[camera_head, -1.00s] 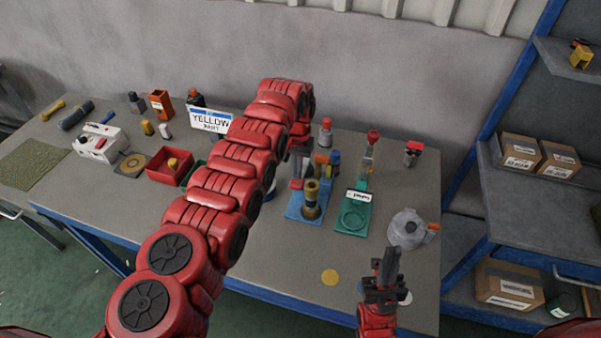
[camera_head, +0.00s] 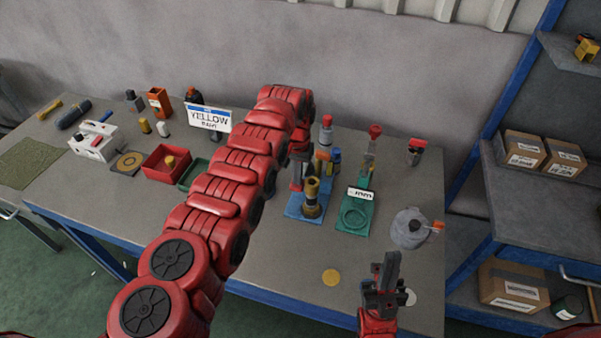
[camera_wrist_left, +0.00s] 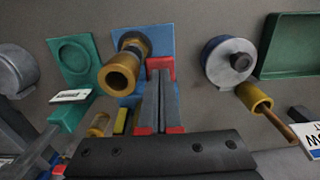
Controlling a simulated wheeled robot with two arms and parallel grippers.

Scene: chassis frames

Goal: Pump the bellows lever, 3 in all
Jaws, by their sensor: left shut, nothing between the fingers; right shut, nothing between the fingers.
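A blue base plate (camera_head: 306,207) stands mid-bench with an upright brass cylinder (camera_head: 312,190) on it; in the left wrist view the brass cylinder (camera_wrist_left: 121,72) is seen from above, left of my fingers. A small red piece (camera_wrist_left: 160,65) beside it, possibly the lever's end, lies at my fingertips; I cannot tell whether they touch. My left gripper (camera_wrist_left: 159,74) is shut and empty over the blue plate (camera_wrist_left: 148,38). In the head view my left gripper (camera_head: 298,170) is partly hidden by my arm. My right gripper (camera_head: 391,257) is shut and empty near the front edge.
A green stand with a ring (camera_head: 354,217) is right of the blue plate, then a grey round pot (camera_head: 409,229). The bench front is mostly clear.

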